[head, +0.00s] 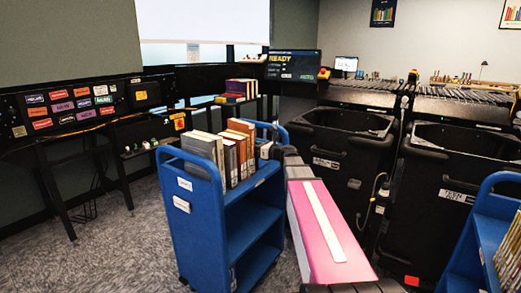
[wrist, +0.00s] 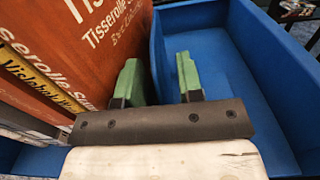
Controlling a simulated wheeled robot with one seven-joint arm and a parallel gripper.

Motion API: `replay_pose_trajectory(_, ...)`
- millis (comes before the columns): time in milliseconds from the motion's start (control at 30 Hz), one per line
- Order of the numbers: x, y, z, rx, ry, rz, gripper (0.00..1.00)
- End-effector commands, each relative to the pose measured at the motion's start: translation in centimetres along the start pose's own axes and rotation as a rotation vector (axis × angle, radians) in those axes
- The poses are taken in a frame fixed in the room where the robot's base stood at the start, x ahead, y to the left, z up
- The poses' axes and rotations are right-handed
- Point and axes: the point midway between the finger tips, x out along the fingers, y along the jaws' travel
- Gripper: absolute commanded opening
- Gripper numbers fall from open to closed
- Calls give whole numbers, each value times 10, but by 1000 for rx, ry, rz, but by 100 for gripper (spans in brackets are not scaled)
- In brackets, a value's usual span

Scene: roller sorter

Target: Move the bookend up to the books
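Several upright books (head: 207,150) stand in a row on the top shelf of a blue cart (head: 205,205). Orange-brown books (head: 243,132) are at the row's right end. My gripper (wrist: 158,80) has two green fingers, set apart with blue shelf showing between them and nothing seen held. Its left finger is close beside a large orange-brown book (wrist: 80,50) in the wrist view; I cannot tell if they touch. I cannot make out the bookend for certain. A small pale piece (head: 265,149) shows by the row's end, next to my dark wrist in the head view.
The cart's blue raised side (wrist: 235,60) stands right of my fingers, with bare shelf between. Black bins (head: 340,155) stand close behind my arm. Another blue cart (head: 485,225) is at the right edge. Carpet at the lower left is clear.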

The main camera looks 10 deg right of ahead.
Motion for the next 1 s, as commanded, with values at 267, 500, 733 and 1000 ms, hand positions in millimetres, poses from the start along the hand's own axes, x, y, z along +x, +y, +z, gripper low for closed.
replay_pose_trajectory(267,2,0,0,0,0,0,34)
replay_pose_trajectory(500,2,0,0,0,0,0,0)
replay_pose_trajectory(733,2,2,0,0,0,0,0)
replay_pose_trajectory(1000,0,13,0,0,0,1,0)
